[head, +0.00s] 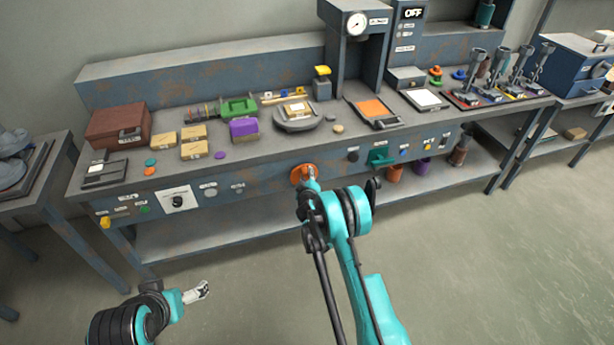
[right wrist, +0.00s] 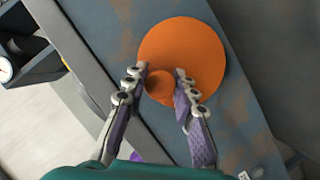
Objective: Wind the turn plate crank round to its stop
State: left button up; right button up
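The crank shows as an orange disc (head: 303,174) on the bench's front panel. In the right wrist view the disc (right wrist: 190,50) carries a round orange knob (right wrist: 160,86) near its lower left part. My right gripper (head: 309,174) is at the crank. In its wrist view the fingertips (right wrist: 161,74) sit on either side of the knob and look closed on it. The round grey turn plate (head: 298,126) is on the bench top above, with a small box (head: 296,109) on it. My left gripper (head: 204,290) hangs low over the floor, far from the crank; its finger gap is unclear.
Left of the turn plate are a purple box (head: 244,129), several tan boxes (head: 194,149) and a brown case (head: 118,126). A dial (head: 178,201) and a green handle (head: 381,156) are on the front panel. The floor (head: 490,270) in front is clear.

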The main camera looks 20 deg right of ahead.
grip_shut()
jog(key=shift+d, duration=0.1)
jog(key=d+m+y, duration=0.1)
jog(key=m, duration=0.1)
jog(key=shift+d+f+m+g, duration=0.1)
jog(key=shift+d+m+g, duration=0.05)
jog(key=shift+m+g, duration=0.2)
jog(key=shift+d+f+m+y, duration=0.45)
jog(key=shift+f+m+y, duration=0.2)
jog(key=shift+m+y, duration=0.75)
jog(key=shift+d+f+m+y, duration=0.5)
jog(key=shift+m+y, duration=0.5)
jog(key=shift+m, duration=0.85)
jog(key=shift+d+f+m+y, duration=0.35)
jog(key=shift+f+m+y, duration=0.4)
jog(key=shift+m+y, duration=0.65)
jog(key=shift+m, duration=0.3)
